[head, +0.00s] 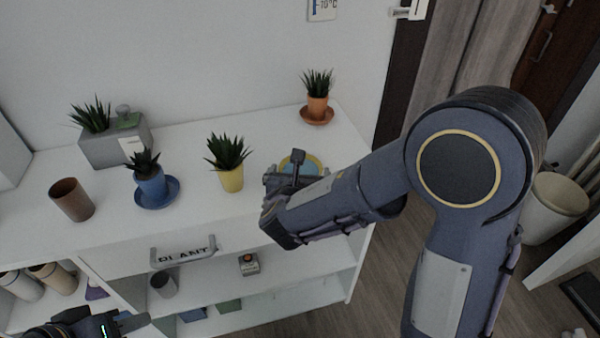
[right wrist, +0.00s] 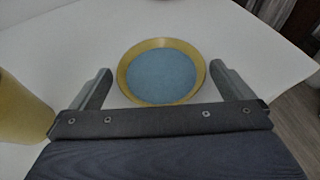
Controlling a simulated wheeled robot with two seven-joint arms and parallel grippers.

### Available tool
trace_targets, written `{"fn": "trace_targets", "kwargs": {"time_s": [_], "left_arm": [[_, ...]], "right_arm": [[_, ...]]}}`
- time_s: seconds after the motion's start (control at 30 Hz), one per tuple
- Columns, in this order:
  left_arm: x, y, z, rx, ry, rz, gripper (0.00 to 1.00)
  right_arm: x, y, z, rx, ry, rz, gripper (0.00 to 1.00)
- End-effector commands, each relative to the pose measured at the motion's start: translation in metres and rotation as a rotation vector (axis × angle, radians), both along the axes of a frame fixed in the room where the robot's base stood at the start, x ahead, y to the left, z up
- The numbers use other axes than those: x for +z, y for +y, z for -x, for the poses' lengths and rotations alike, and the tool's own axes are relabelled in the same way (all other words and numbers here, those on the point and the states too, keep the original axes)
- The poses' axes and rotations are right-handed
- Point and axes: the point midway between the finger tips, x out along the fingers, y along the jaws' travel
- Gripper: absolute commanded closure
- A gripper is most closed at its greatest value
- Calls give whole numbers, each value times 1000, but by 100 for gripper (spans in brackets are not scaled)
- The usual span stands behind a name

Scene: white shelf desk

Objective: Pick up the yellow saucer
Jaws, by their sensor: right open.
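The yellow saucer (right wrist: 133,91) has a yellow rim and a blue middle and lies flat on the white desk top. In the head view its rim (head: 317,163) shows only partly behind my right gripper (head: 279,175). In the right wrist view my right gripper (right wrist: 160,76) is open, with one finger on each side of the saucer and a gap beside each. The saucer is not held. Whether the fingers are at its height is hard to tell. My left gripper (head: 128,322) is partly in view at the lower left of the head view; its jaw opening is unclear.
A yellow pot with a plant (head: 231,178) stands just left of the saucer. A potted plant on an orange saucer (head: 317,117) stands at the back right. A blue pot (head: 151,186), a brown cup (head: 71,199) and a grey planter (head: 103,149) are further left.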

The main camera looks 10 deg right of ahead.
Motion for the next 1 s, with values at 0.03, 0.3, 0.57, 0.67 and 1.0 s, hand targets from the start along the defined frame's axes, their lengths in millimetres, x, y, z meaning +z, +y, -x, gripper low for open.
{"fn": "trace_targets", "kwargs": {"time_s": [0.03, 0.3, 0.57, 0.67, 1.0], "left_arm": [[-2, 0, 0, 0, 0, 0, 64], [-3, 0, 0, 0, 0, 0, 64], [-3, 0, 0, 0, 0, 0, 64], [-3, 0, 0, 0, 0, 0, 64], [-1, 0, 0, 0, 0, 0, 64]], "right_arm": [[-4, -3, -6, -3, 0, 1, 0], [-8, -6, -16, 0, 0, -1, 0], [-8, -6, -16, -1, 0, -2, 21], [-7, -6, -16, -1, 0, -2, 34], [-4, -6, -16, -1, -1, -3, 37]]}}
